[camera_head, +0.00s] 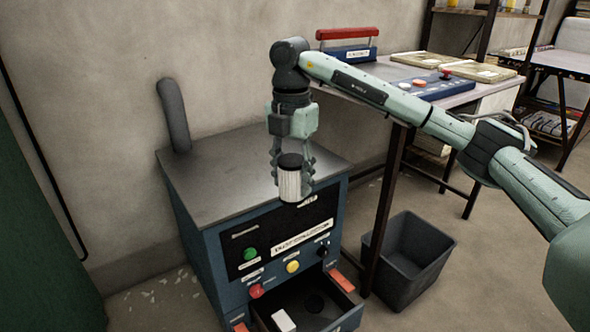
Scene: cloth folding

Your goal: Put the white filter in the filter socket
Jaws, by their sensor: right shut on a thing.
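My right gripper (292,172) points down and is shut on the white filter (290,185), a pale ribbed cylinder with a black cap. It holds the filter upright in front of the blue machine's top front edge, above the control panel. Below, an open drawer (334,308) at the machine's front has a dark round recess (313,302) in its floor, which looks like the filter socket. The filter is well above the drawer and apart from it. My left gripper is not in view.
The blue machine (212,250) has a panel with green, yellow and red buttons. A white block (284,320) is in the drawer, left of the recess. A dark bin (406,262) stands to the right. A table (400,72) with a blue control box is behind my arm.

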